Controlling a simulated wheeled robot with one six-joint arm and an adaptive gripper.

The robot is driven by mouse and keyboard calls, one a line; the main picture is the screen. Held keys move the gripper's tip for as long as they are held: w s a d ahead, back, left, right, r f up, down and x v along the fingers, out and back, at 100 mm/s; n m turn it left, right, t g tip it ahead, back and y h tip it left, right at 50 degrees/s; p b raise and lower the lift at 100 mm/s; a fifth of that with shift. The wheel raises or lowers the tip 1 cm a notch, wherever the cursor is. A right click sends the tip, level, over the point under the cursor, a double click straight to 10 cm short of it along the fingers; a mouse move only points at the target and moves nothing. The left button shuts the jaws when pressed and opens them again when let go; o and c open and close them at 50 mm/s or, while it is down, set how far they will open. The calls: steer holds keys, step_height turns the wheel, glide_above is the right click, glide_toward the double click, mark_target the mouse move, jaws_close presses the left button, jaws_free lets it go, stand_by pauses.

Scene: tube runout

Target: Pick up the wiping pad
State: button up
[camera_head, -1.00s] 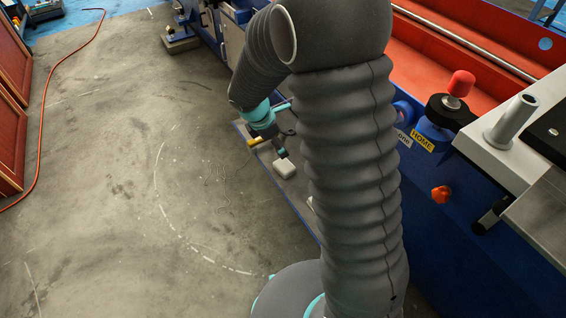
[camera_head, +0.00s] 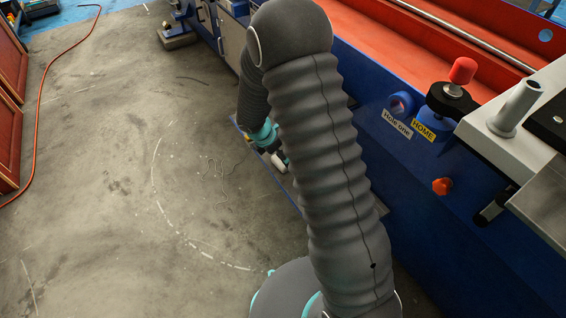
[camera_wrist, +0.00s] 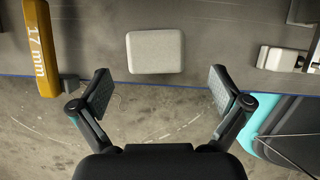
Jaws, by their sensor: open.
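The wiping pad is a pale, rounded block (camera_wrist: 155,52) lying on a grey surface in the wrist view, at the upper middle. In the head view only a small pale part of it (camera_head: 277,164) shows beside my gripper and arm. My gripper (camera_wrist: 160,92) is open and empty. Its two fingers are spread at the left and right, slightly wider than the pad. The pad lies ahead of the fingertips, roughly centred between them and apart from both.
A yellow block marked 17 mm (camera_wrist: 40,50) is close to the left finger. A small metal part (camera_wrist: 284,59) lies to the right of the pad. The surface edge runs below the pad, with concrete floor (camera_head: 110,180) beyond. The blue machine (camera_head: 420,215) stands at the right.

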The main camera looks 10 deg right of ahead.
steer(key=shift+w+b+x, duration=0.1)
steer(key=shift+b+x, duration=0.1)
steer(key=shift+x, duration=1.1)
steer(key=shift+w+b+x, duration=0.15)
steer(key=shift+b+x, duration=0.05)
steer(key=shift+x, duration=1.15)
steer(key=shift+a, duration=0.2)
steer(key=c, duration=1)
